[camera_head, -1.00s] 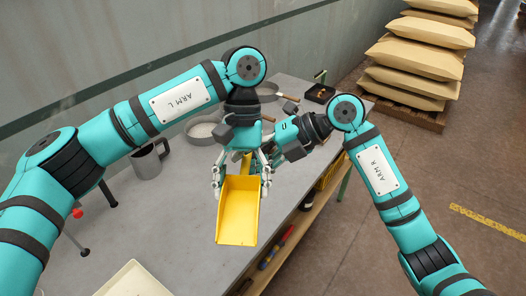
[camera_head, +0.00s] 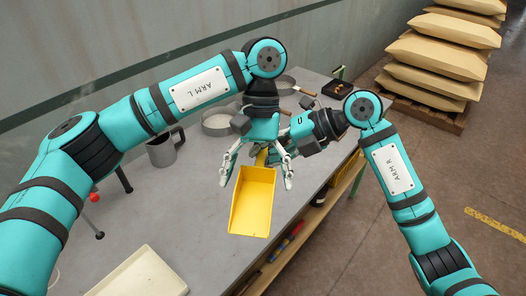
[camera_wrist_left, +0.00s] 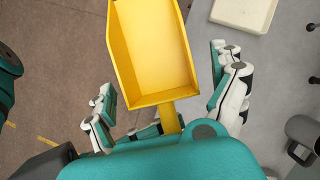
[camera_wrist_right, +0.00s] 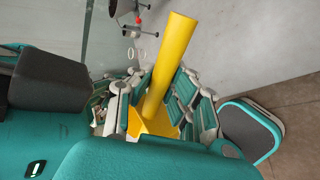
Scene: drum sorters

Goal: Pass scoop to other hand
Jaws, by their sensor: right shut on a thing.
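The yellow scoop (camera_head: 252,203) hangs over the front of the table, its tray toward the camera. It fills the top middle of the left wrist view (camera_wrist_left: 155,50). My left gripper (camera_head: 257,175) is open, with its fingers spread wide on either side of the scoop and apart from it. My right gripper (camera_wrist_right: 155,105) is shut on the scoop; the yellow handle (camera_wrist_right: 170,60) shows between its fingers in the right wrist view. In the head view the right gripper's fingers are mostly hidden behind the left gripper.
The grey table (camera_head: 195,205) holds a metal jug (camera_head: 163,151), round sieves (camera_head: 217,123), a dark box (camera_head: 334,89) at the back, and a cream tray (camera_head: 140,275) at the front. A shelf with tools lies below. Stacked sacks (camera_head: 435,65) stand back right. The right floor is clear.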

